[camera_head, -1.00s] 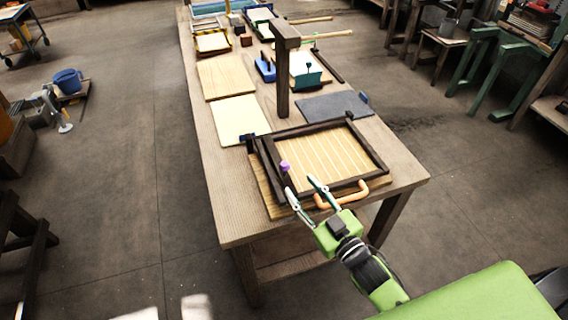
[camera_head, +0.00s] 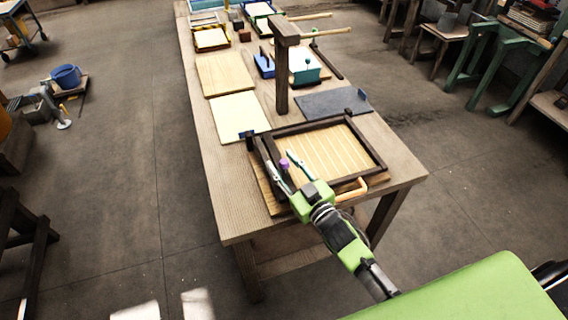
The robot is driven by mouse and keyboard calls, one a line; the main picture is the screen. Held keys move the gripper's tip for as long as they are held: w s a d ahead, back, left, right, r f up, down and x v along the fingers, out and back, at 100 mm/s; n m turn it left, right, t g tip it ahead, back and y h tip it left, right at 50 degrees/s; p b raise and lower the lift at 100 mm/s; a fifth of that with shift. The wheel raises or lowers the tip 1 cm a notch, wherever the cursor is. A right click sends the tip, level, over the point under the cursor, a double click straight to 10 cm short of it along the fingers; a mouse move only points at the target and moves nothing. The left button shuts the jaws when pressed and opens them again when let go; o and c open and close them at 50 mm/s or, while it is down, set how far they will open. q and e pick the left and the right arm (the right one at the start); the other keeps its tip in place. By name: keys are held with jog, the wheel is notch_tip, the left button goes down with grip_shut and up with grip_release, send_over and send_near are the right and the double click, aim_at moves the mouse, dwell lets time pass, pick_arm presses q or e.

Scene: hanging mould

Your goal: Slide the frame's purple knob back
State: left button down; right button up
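The dark wooden frame (camera_head: 372,150) lies on the near end of the workbench, around a pale ribbed panel (camera_head: 325,152). Its small purple knob (camera_head: 284,163) stands near the frame's left side. My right gripper (camera_head: 278,158) reaches in from the lower right with its fingers apart. The knob shows between the two fingers; I cannot tell whether either finger touches it. The gripper's body hides the frame's near left corner. My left gripper is not in view.
An orange curved handle (camera_head: 351,191) sits at the frame's near edge, right beside my gripper. A dark wooden post (camera_head: 282,80) with a top arm rises behind the frame. A dark slab (camera_head: 325,103) and pale boards (camera_head: 238,115) lie beyond. The bench's left strip is clear.

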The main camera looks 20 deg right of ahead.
grip_shut()
jog(key=shift+d, duration=0.1)
jog(key=d, duration=1.1)
jog(key=shift+w+d+f, duration=0.1)
jog(key=shift+w, duration=0.1)
jog(key=d+b, duration=0.1)
jog(key=d, duration=0.3)
jog(key=d+b, duration=0.1)
jog(key=d, duration=0.4)
jog(key=d+b, duration=0.1)
jog(key=d, duration=0.4)
jog(key=shift+w, duration=0.25)
jog(key=shift+d+r, duration=0.2)
jog(key=shift+d, duration=0.5)
jog(key=shift+o, duration=1.9)
grip_release()
jog(key=shift+d, duration=0.1)
jog(key=shift+f, duration=0.1)
